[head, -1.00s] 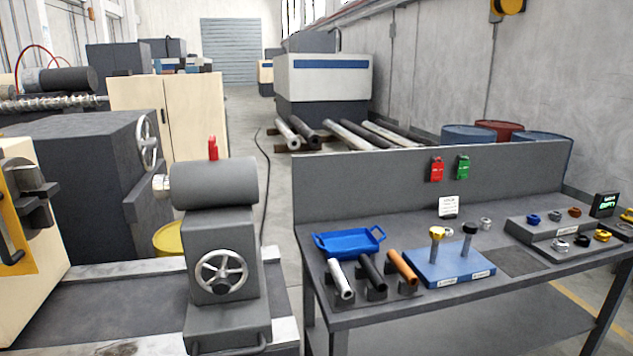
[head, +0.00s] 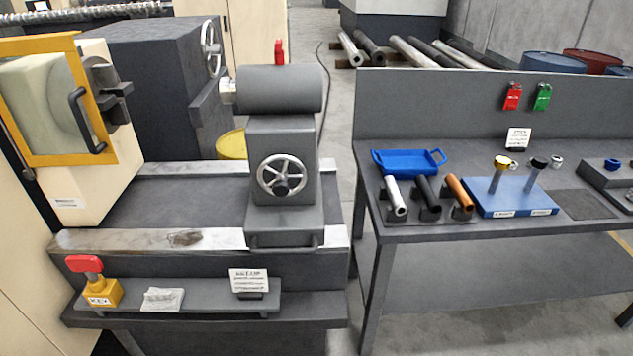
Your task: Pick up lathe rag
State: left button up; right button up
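A small crumpled pale grey-white cloth, which looks like the lathe rag (head: 162,299), lies on the narrow grey shelf (head: 212,296) at the front of the lathe. It sits between a yellow block with a red-handled key (head: 97,283) on its left and a white setup card (head: 249,281) on its right. Neither of my grippers is in the head view, and nothing touches the rag.
The lathe's tailstock (head: 281,155) with its handwheel stands behind the shelf. A workbench (head: 430,232) on the right holds a blue tray (head: 406,161), several rods and a blue block (head: 511,197). A floor gap separates lathe and bench.

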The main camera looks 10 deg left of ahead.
aim_at(156, 299)
jog(key=k+u, duration=0.15)
jog(key=u, duration=1.3)
